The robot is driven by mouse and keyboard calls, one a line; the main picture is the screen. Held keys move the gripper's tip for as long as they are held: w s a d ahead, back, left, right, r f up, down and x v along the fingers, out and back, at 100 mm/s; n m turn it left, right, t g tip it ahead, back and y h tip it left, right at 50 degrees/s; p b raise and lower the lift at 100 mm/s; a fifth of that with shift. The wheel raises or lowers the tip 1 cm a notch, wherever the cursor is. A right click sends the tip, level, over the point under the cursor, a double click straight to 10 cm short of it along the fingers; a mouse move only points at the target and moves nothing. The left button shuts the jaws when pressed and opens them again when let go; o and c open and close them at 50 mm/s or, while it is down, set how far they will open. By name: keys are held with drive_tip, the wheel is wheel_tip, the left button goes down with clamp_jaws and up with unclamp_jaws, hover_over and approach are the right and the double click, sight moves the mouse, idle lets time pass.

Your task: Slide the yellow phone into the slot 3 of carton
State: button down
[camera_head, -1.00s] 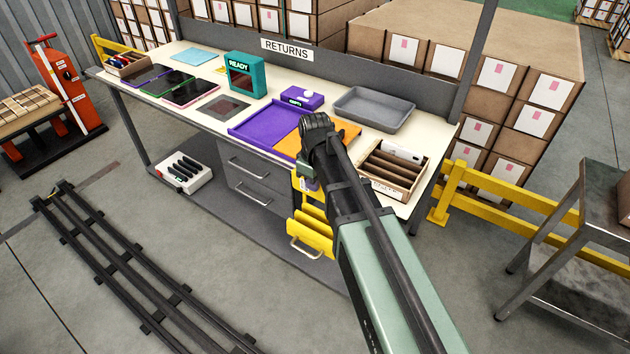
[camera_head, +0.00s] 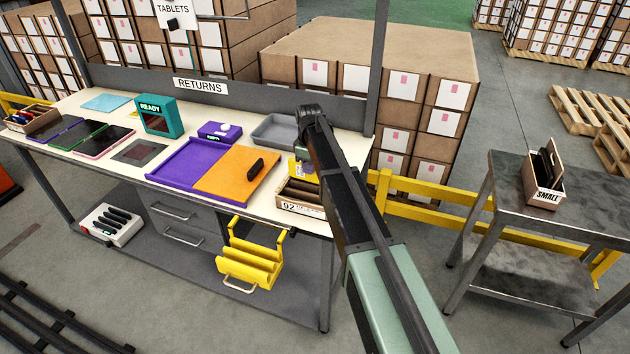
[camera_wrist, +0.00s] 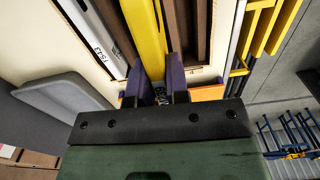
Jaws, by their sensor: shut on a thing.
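My gripper is shut on the yellow phone; in the wrist view its purple fingers (camera_wrist: 156,86) grip the phone's near end. The yellow phone (camera_wrist: 146,38) stretches away from the fingers, between a white phone (camera_wrist: 92,30) marked with digits and brown dividers (camera_wrist: 200,28) of the carton. Whether it is inside a slot or above it, I cannot tell. In the head view the slotted carton (camera_head: 299,206) stands at the right end of the bench, and my arm hides part of it. A small yellow piece of the held phone (camera_head: 292,165) shows above it.
A grey tray (camera_head: 275,133) stands behind the carton. An orange panel (camera_head: 225,175) with a dark device (camera_head: 255,167) and a purple tray (camera_head: 180,168) lie to its left. A box marked SMALL (camera_head: 541,186) stands on a metal table at right.

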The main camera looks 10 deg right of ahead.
drive_tip(key=shift+w+d+n, duration=0.1)
drive_tip(key=shift+d+n, duration=0.2)
drive_tip(key=shift+d, duration=0.2)
drive_tip(key=shift+a+f, duration=0.15)
drive_tip(key=shift+a, duration=0.1)
wheel_tip(320, 180, down, 8)
drive_tip(key=b, duration=0.7)
drive_tip(key=shift+r+b, duration=0.25)
drive_tip(key=shift+b, duration=0.1)
drive_tip(key=shift+f+b, duration=0.25)
drive_tip(key=shift+b, duration=0.05)
drive_tip(key=c, duration=1)
unclamp_jaws()
drive_tip(key=shift+c, duration=0.2)
drive_tip(key=shift+r, duration=0.1)
